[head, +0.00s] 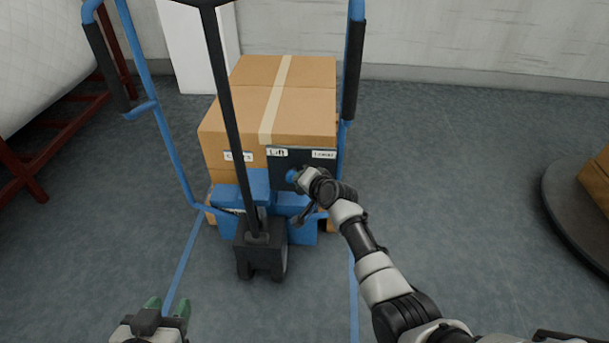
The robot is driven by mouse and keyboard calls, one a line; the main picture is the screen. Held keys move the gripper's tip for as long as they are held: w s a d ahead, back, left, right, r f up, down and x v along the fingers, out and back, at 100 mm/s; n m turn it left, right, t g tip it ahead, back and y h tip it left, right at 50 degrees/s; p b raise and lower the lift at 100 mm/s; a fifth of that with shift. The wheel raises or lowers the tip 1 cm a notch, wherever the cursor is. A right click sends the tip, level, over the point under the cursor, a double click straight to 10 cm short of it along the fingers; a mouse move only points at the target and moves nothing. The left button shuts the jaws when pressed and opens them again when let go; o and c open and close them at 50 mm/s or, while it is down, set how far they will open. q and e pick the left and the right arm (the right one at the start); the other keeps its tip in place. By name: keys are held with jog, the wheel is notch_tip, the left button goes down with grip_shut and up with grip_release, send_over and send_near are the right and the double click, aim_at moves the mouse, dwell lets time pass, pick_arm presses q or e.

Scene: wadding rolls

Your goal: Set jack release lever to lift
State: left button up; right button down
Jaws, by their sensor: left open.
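A blue pallet jack (240,190) stands in the middle, with its black handle (226,95) rising toward me. A dark panel (288,163) on the right of the load carries a "Lift" label (278,152) at its left and another label (323,154), which seems to read "Lower", at its right. A small blue knob (292,175), which looks like the lever's end, shows below the "Lift" label. My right gripper (305,183) is right beside the knob; its fingers are partly hidden, and I cannot tell if they touch it. My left gripper (166,306), with green fingertips, is open and empty at the bottom left.
Brown cardboard boxes (300,105) are stacked behind the panel. Blue upright rails (160,125) with black grips flank the jack. A red rack (62,135) with a white roll (40,60) stands at left, and a round dark platform (560,200) at right. Floor between is clear.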

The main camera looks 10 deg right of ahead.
pick_arm(q)
jog(key=shift+s+a+f+g+y+p, duration=0.2)
jog(key=shift+s+a+f+g, duration=0.1)
jog(key=shift+s+f+g, duration=0.35)
jog(key=shift+s+a+f+g+y+p, duration=0.3)
jog(key=shift+s+f+g, duration=0.2)
jog(key=shift+s+g, duration=0.3)
jog(key=shift+s+a+f+g+y+p, duration=0.15)
jog(key=shift+s+a+f+g, duration=0.2)
jog(key=shift+s+f+g, duration=0.3)
pick_arm(e)
jog(key=shift+w+a+f, duration=0.1)
jog(key=shift+w+a, duration=0.1)
jog(key=shift+a, duration=0.45)
jog(key=shift+w+a, duration=0.2)
jog(key=shift+a, duration=0.4)
pick_arm(q)
jog(key=shift+s+r, duration=0.1)
pick_arm(e)
jog(key=shift+a, duration=0.1)
